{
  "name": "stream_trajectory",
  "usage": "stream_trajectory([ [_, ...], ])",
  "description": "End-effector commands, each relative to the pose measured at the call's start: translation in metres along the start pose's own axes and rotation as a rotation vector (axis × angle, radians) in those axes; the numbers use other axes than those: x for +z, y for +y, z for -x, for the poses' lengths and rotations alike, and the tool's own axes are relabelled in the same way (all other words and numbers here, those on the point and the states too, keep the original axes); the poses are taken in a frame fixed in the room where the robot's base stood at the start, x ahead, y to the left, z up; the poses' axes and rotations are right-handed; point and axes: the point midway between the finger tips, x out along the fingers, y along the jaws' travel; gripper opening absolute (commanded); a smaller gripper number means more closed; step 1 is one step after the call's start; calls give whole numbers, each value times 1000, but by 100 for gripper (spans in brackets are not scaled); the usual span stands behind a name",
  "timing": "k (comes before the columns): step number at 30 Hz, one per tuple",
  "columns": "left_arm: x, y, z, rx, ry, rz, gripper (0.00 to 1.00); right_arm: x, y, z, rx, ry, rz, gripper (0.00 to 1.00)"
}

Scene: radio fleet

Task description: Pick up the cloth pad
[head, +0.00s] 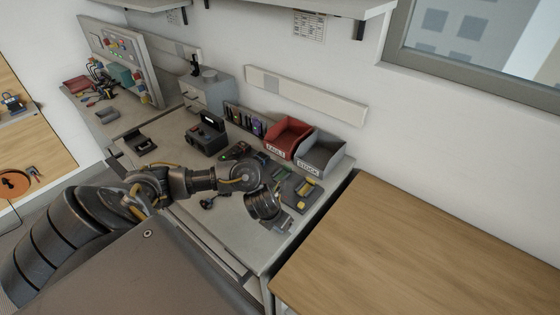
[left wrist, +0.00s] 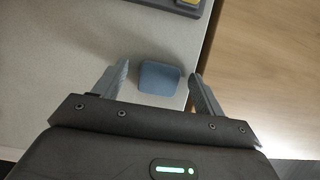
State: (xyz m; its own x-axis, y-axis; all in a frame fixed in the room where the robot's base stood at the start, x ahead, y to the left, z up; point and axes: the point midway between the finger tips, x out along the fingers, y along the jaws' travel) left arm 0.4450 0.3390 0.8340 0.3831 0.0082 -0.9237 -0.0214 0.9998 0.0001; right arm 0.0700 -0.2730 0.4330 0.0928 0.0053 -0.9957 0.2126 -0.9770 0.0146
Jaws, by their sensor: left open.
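In the left wrist view a small blue-grey pad (left wrist: 160,79), which looks like the cloth pad, lies on the light worktop (left wrist: 60,60) near its edge. My left gripper (left wrist: 160,76) is open, with one finger on each side of the pad and a gap visible on both sides. Nothing is held. In the head view my left arm reaches in over the bench, with its wrist above the front right part of the worktop (head: 222,230). My right gripper is not in view.
A red bin (head: 288,139) and a grey bin (head: 322,154) stand at the back of the bench. A dark tray (head: 312,178) with yellow parts lies close to my left wrist. A black device (head: 207,137) stands further left. A wooden table (head: 430,245) adjoins on the right, its visible top clear.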

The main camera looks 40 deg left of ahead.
Motion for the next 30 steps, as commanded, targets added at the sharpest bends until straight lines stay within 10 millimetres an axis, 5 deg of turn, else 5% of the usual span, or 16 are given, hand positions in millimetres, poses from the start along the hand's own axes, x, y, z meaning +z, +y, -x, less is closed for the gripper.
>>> stream_trajectory([
  [2,0,0,0,0,0,0,71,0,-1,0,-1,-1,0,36],
  [14,0,0,1,0,0,-1,20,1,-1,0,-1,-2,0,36],
  [22,3,0,7,-1,-1,-3,20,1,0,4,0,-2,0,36],
  [30,24,0,54,0,-5,-4,20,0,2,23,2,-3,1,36],
])
